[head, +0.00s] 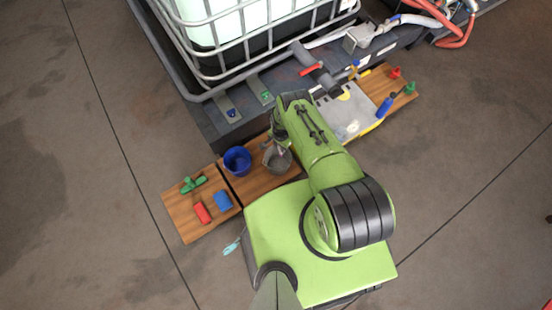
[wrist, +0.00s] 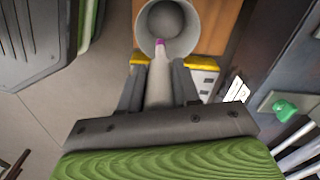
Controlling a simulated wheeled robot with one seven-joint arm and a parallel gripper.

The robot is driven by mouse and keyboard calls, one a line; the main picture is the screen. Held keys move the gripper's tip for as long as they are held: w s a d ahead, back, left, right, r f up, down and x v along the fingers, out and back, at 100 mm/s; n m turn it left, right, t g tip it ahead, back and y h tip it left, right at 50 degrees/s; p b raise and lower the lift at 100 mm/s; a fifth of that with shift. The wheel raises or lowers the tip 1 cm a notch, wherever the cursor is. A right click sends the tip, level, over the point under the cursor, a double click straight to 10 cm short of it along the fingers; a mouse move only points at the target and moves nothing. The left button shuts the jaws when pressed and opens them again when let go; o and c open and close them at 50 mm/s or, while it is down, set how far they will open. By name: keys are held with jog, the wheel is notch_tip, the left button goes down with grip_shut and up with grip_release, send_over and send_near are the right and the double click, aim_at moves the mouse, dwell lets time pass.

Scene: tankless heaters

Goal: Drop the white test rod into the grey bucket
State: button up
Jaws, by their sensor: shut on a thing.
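My gripper (wrist: 168,63), with yellow fingertips, is shut on the white test rod (wrist: 158,82) in the wrist view. The rod has a pink-purple tip that points toward the grey bucket (wrist: 197,25) and overlaps its near rim in the picture. I cannot tell whether the tip is above the rim or inside it. In the head view the grey bucket (head: 277,160) stands on the wooden board, partly under my arm's end. My fingers and the rod are mostly hidden there by my green arm.
A blue bucket (head: 237,160) stands just left of the grey one. Green (head: 193,184), red (head: 202,212) and blue (head: 223,200) pieces lie on the left board. A caged tank (head: 250,35) on a dark pallet borders the boards behind. A grey plate (head: 347,115) lies right of my arm.

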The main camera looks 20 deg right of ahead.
jog(key=m+b, duration=0.1)
send_over(280, 155)
notch_tip(280, 155, down, 4)
jog(key=shift+f, duration=0.1)
notch_tip(280, 155, down, 5)
jog(key=b, duration=0.4)
jog(key=shift+f+b, duration=0.2)
jog(key=shift+b, duration=0.1)
jog(key=shift+d, duration=0.1)
jog(key=shift+r, duration=0.1)
jog(key=o, duration=1.1)
notch_tip(280, 155, up, 16)
jog(key=p, duration=0.8)
jog(key=shift+p, duration=0.35)
